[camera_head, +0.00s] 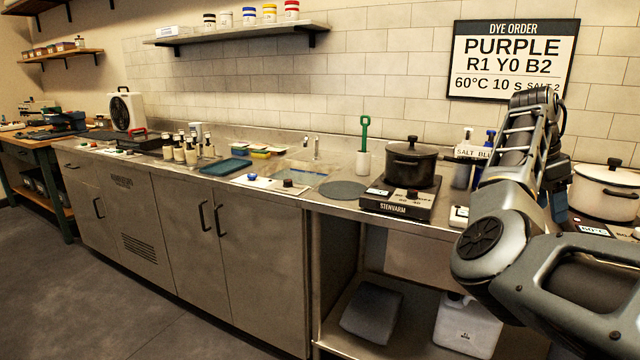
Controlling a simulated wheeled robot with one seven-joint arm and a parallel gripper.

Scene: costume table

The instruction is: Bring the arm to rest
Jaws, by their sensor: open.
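My arm comes in from the lower right. Its elbow bends in front of the counter's right part, and the forearm rises to just below the dye order sign (513,60). Dark parts of my arm show behind the forearm, but I cannot make out my gripper or its fingers. The arm hides part of the counter and some of the things on it.
A dark pot (411,165) on a hotplate (398,203) stands left of my arm, and a white pot (605,192) stands right of it. A green-handled tool (364,133), a sink (300,172) and several bottles (191,152) line the steel counter. The floor (100,290) is clear at left.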

